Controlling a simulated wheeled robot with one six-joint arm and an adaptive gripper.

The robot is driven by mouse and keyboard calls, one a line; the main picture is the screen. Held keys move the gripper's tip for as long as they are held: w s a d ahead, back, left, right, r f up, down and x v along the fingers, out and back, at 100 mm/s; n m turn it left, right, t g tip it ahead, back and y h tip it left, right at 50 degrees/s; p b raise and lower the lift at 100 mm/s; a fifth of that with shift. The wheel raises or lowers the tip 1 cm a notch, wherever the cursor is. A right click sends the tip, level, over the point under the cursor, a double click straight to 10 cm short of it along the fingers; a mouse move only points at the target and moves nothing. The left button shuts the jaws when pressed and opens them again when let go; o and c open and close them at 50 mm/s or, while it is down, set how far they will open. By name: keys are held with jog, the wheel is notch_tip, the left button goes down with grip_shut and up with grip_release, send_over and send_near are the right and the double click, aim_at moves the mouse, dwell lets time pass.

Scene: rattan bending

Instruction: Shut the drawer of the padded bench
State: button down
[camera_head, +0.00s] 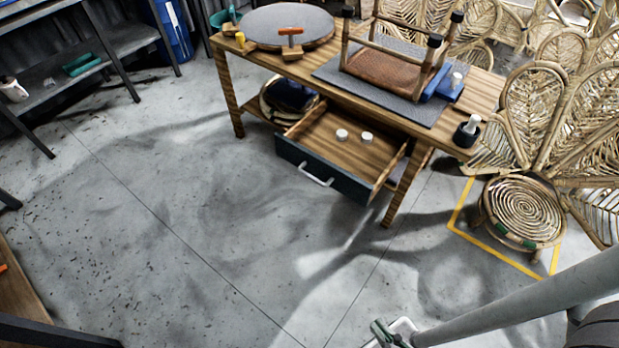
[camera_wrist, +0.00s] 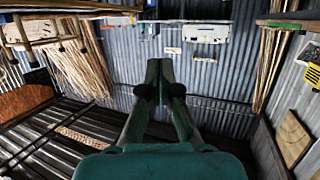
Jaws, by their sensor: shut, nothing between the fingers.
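The padded bench is a striped wooden worktable (camera_head: 285,66) at the upper middle of the head view. Its drawer (camera_head: 318,187) has a dark front and a pale bar handle (camera_head: 317,174). The drawer is pulled well out towards the front, and two small white round objects (camera_head: 354,137) lie inside. My gripper (camera_head: 385,332) is at the bottom of the head view, well apart from the drawer and partly cut off by the frame edge. In the wrist view its green fingers (camera_wrist: 158,70) are together with nothing between them. The bench and drawer do not show clearly there.
A dark padded mat (camera_head: 330,75) with an upturned stool (camera_head: 395,72) lies on the bench top. A round rattan stool (camera_head: 522,210) stands inside a yellow floor marking at the right. Grey floor (camera_head: 190,220) is open in front of the drawer. Shelving (camera_head: 70,75) stands at the upper left.

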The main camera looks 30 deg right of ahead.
jog(key=w+f, duration=0.1)
jog(key=n+t+h, duration=0.1)
jog(key=n+h, duration=0.7)
jog(key=n, duration=0.5)
send_near(320, 162)
jog(key=w, duration=0.5)
jog(key=shift+w+d, duration=0.25)
jog(key=shift+d, duration=0.7)
jog(key=shift+w+d, duration=0.15)
jog(key=shift+d, duration=0.25)
jog(key=shift+d, duration=0.15)
